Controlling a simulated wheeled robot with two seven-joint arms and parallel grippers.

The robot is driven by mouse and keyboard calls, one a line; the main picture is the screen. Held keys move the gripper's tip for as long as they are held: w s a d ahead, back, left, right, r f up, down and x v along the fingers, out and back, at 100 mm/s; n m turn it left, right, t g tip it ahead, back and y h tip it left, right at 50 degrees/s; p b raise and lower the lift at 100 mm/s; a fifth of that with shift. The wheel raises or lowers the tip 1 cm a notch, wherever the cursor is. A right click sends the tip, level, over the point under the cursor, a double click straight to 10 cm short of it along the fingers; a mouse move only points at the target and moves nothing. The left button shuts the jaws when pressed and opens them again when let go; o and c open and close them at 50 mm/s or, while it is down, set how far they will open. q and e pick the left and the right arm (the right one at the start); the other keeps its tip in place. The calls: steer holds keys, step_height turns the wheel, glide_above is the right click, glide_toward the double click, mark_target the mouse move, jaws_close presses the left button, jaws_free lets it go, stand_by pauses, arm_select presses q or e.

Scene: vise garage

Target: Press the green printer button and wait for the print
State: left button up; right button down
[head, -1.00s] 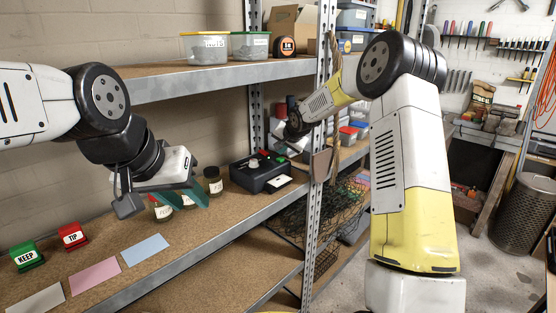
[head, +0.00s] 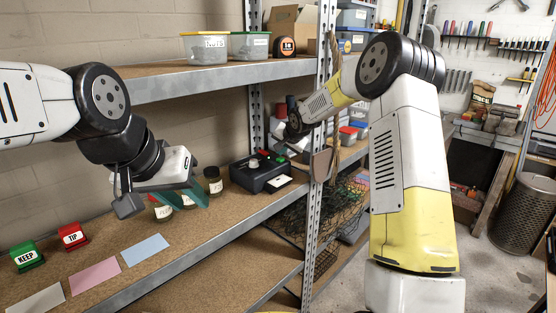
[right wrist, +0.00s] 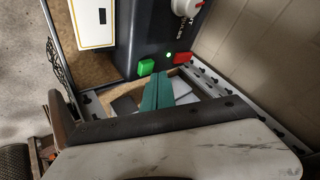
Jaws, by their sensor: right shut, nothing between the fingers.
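The black label printer (head: 262,175) stands on the middle shelf in the head view, with a white label (head: 279,181) at its front. In the right wrist view the printer's dark body (right wrist: 150,25) carries a green button (right wrist: 146,67), a red button (right wrist: 181,58) and a small lit green light between them. My right gripper (right wrist: 159,78) is shut and empty, its teal fingertips just beside the green button; I cannot tell whether they touch it. My left gripper (head: 197,197) hangs over the shelf near small labelled jars (head: 213,180); whether its jaws are apart is unclear.
A metal shelf post (head: 323,100) stands close to my right forearm. Green KEEP (head: 27,257) and red TIP (head: 72,236) blocks and coloured cards (head: 95,275) lie at the left of the shelf. Tubs (head: 205,48) sit on the shelf above.

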mark_target(281, 160)
steer(key=shift+f, duration=0.25)
steer(key=shift+f, duration=0.5)
stand_by(0.6)
stand_by(0.3)
steer(key=shift+r, duration=0.9)
steer(key=shift+r, duration=2.5)
steer(key=shift+s+r, duration=0.1)
